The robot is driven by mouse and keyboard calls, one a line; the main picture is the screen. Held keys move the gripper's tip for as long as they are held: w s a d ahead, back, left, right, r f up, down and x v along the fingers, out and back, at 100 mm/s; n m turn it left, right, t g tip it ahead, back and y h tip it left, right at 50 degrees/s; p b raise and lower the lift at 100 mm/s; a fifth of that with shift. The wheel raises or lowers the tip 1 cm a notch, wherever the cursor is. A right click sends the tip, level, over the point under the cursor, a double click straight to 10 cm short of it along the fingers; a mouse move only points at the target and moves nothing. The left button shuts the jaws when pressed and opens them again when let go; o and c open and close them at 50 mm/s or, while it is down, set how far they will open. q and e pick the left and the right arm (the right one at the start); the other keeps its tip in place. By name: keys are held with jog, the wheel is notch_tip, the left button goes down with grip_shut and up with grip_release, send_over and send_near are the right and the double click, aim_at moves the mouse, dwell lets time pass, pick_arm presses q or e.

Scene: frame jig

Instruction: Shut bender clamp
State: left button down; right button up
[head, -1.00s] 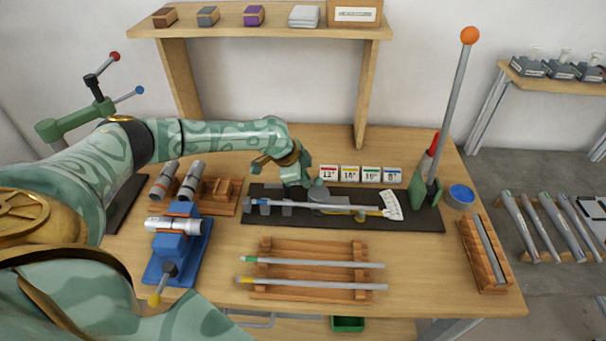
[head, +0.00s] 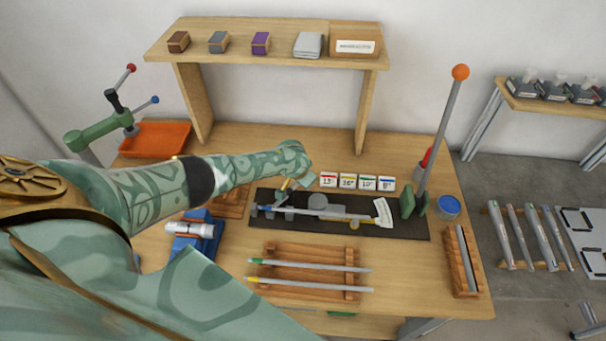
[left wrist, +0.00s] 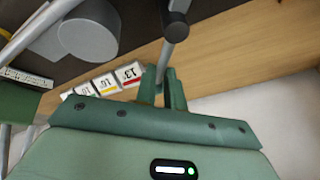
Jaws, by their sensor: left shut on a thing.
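The tube bender sits on a dark base plate (head: 400,226) in the middle of the bench, with a round grey die (head: 318,204) and a white scale (head: 384,212). A tube (head: 345,214) lies along it. My left gripper (head: 291,187) is at the left, back part of the bender. In the left wrist view my left gripper (left wrist: 166,88) is shut on a grey clamp lever (left wrist: 167,56) with a black end. The die (left wrist: 88,32) shows to the left there. The gripper partly hides the clamp in the head view. My right gripper is not in view.
Number cards (head: 347,181) stand behind the bender. A tall orange-knobbed lever (head: 440,130) rises at its right, beside a blue cup (head: 448,207). A wooden rack (head: 310,272) with two tubes lies in front. A blue vise (head: 190,242) stands at left.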

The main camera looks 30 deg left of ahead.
pick_arm(q)
jog(key=shift+a+n+y+p, duration=0.3)
jog(key=shift+n+y, duration=0.1)
jog(key=shift+n, duration=0.6)
jog(key=shift+a+n+g+y, duration=0.3)
jog(key=shift+a+n+g, duration=0.1)
jog(key=shift+n, duration=0.5)
jog(key=shift+s+a+n+g+y, duration=0.1)
jog(key=shift+a+n+g+y, duration=0.25)
jog(key=shift+n, duration=0.55)
jog(key=shift+a+n+g+y, duration=0.2)
jog(key=shift+a+n, duration=0.25)
jog(key=shift+n, duration=0.45)
jog(key=shift+a, duration=0.1)
jog(key=c, duration=1.5)
grip_release()
